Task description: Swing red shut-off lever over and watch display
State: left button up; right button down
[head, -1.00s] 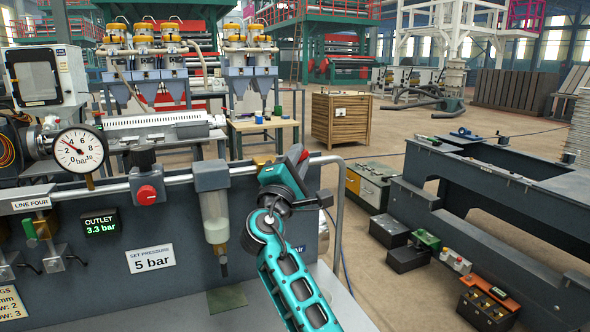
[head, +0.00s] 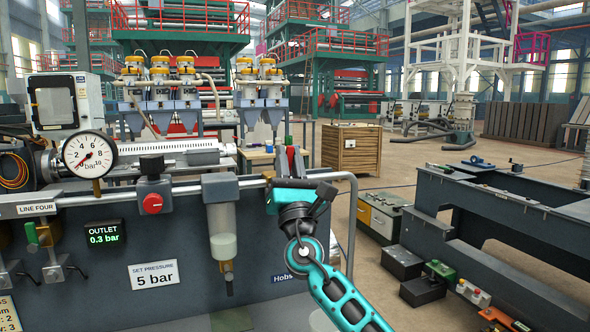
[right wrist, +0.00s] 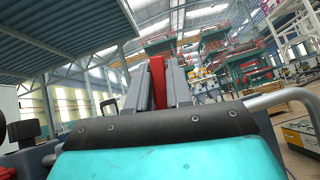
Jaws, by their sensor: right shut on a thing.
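My right gripper (head: 290,162) is shut on the red shut-off lever (right wrist: 158,82), which stands upright between the two grey fingers in the right wrist view. In the head view the gripper is at the right end of the air pipe, and it hides the valve and most of the lever. The outlet display (head: 104,238) reads 0.3 bar in green. The round pressure gauge (head: 89,155) has its red needle near the bottom of its scale. My left gripper is not in view.
A red knob (head: 153,203) on a regulator and a hanging filter bowl (head: 222,240) sit left of my gripper. A sign (head: 154,275) says set pressure 5 bar. A bent pipe rail (head: 352,225) is close on the right.

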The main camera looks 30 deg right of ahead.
jog(key=n+y, duration=0.1)
jog(key=n+t+y, duration=0.1)
jog(key=shift+a+r+n+y, duration=0.1)
jog(key=shift+a+n+y, duration=0.1)
jog(key=shift+n+y, duration=0.1)
jog(key=shift+w+a+n+t+y+b, duration=0.1)
jog(key=shift+n+t+y+b, duration=0.15)
jog(key=shift+n, duration=0.25)
jog(key=shift+a+n+t+y+b, duration=0.1)
jog(key=shift+n+y, duration=0.25)
jog(key=shift+n, duration=0.15)
jog(key=shift+r+y, duration=0.1)
jog(key=shift+y, duration=0.2)
jog(key=c, duration=1.1)
grip_release()
jog(key=shift+a, duration=0.1)
jog(key=shift+f, duration=0.2)
